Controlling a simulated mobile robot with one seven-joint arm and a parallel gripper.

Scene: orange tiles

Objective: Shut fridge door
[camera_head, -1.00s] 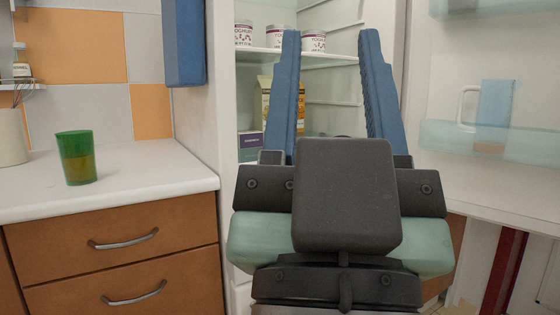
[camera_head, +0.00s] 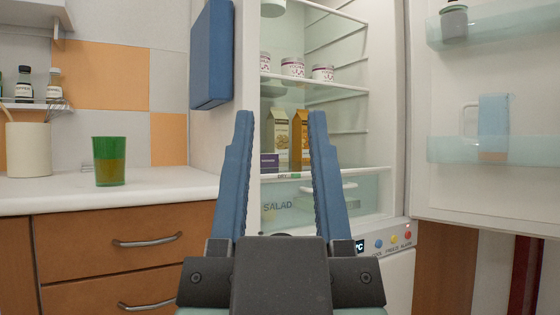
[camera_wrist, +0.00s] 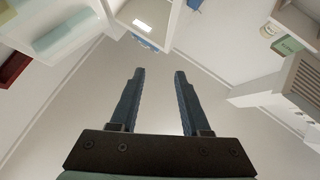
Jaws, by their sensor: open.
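The fridge (camera_head: 388,203) stands open, its lit shelves holding yoghurt tubs, cartons and a salad drawer. The fridge door (camera_head: 430,185) is swung wide open to the right, with a jug and a jar on its clear racks. My gripper (camera_head: 280,116) is open and empty, its two blue fingers pointing up in front of the fridge opening. It is left of the door and apart from it in the picture. The wrist view also shows my open gripper (camera_wrist: 159,72) with nothing between the fingers. A white panel with racks at the upper left there seems to be the door (camera_wrist: 85,50).
A counter (camera_head: 180,188) with brown drawers (camera_head: 130,245) stands left of the fridge. A green cup (camera_head: 109,162) and a cream pot (camera_head: 28,150) sit on it. A blue panel (camera_head: 211,55) hangs on the white side wall. A dark red post (camera_head: 524,275) shows below the door.

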